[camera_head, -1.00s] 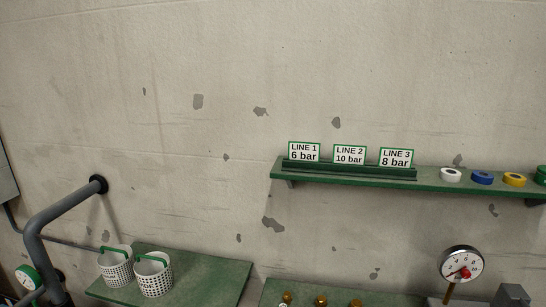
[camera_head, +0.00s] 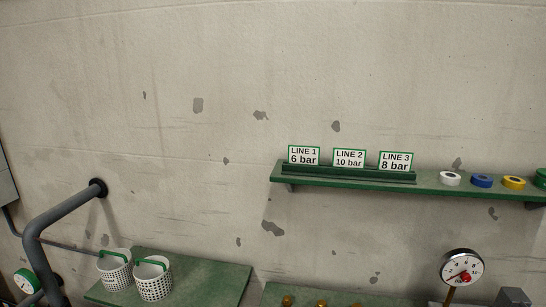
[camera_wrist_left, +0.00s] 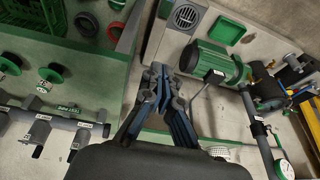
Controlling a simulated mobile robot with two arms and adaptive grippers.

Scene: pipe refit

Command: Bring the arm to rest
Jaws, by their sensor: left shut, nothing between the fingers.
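My left gripper (camera_wrist_left: 158,85) shows in the left wrist view, its two fingers together and nothing between them. It hangs in free air above the floor, apart from the equipment around it. Neither of my arms shows in the head view. My right gripper is in neither view.
In the head view, a green shelf (camera_head: 430,186) on the wall holds line signs (camera_head: 349,158) and tape rolls. Two white baskets (camera_head: 154,281) stand on a green bench (camera_head: 215,277). A gauge (camera_head: 462,267) is at lower right. The wrist view shows a green pump (camera_wrist_left: 212,62) and grey pipes (camera_wrist_left: 60,120).

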